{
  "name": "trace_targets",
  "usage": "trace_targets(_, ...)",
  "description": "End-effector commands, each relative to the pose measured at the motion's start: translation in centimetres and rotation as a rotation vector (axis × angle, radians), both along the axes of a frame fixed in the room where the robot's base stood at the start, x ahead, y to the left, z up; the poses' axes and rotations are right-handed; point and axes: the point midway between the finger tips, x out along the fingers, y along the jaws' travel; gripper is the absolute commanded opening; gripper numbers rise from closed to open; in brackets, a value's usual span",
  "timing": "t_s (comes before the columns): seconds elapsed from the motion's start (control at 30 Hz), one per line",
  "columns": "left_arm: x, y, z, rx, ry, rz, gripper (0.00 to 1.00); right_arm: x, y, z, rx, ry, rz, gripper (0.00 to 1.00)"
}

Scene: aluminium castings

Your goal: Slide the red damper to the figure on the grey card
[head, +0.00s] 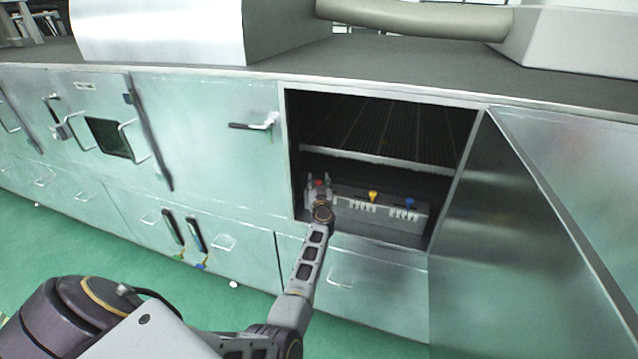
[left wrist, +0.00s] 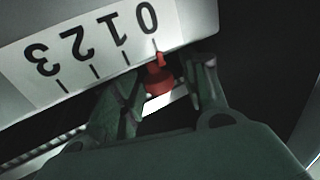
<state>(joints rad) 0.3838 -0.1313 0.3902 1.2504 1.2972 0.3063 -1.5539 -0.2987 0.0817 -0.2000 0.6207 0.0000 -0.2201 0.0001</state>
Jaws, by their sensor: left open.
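The red damper (left wrist: 158,78) shows in the left wrist view as a red knob with a small pointer, at the 0 mark of a white scale (left wrist: 75,50) numbered 0 to 3, which appears upside down. In the head view the red damper (head: 319,183) is a small red spot at the left end of a light panel inside the open compartment. My left gripper (head: 318,186) reaches into the compartment there. In the left wrist view my left gripper (left wrist: 166,84) is open, one finger on each side of the red knob; contact is unclear. I cannot make out a grey card.
A yellow knob (head: 373,196) and a blue knob (head: 409,203) sit farther right on the same panel (head: 342,193). A ribbed shelf (head: 380,155) lies above them. The compartment door (head: 540,240) stands open on the right. A closed door with a handle (head: 255,124) is on the left.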

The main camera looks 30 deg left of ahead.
Motion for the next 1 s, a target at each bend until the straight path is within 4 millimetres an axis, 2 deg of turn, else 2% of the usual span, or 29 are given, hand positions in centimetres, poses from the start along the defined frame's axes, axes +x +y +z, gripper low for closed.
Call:
trace_targets(0.1,0.0,0.0,0.0,0.0,0.0,0.0,0.42,-0.2,0.0,0.0,0.0,0.002,0.0,0.4)
trace_targets(0.43,0.0,0.0,0.0,0.0,0.0,0.0,0.0,-0.2,0.0,0.0,-0.001,0.003,0.0,0.4)
trace_targets(0.73,0.0,-0.2,0.0,0.0,0.001,-0.001,0.0,-0.2,0.0,0.1,0.0,0.003,0.0,0.4)
trace_targets(1.0,0.3,-1.5,0.0,-0.002,0.003,0.0,0.0,-0.2,0.4,1.2,0.004,0.003,-0.002,0.4)
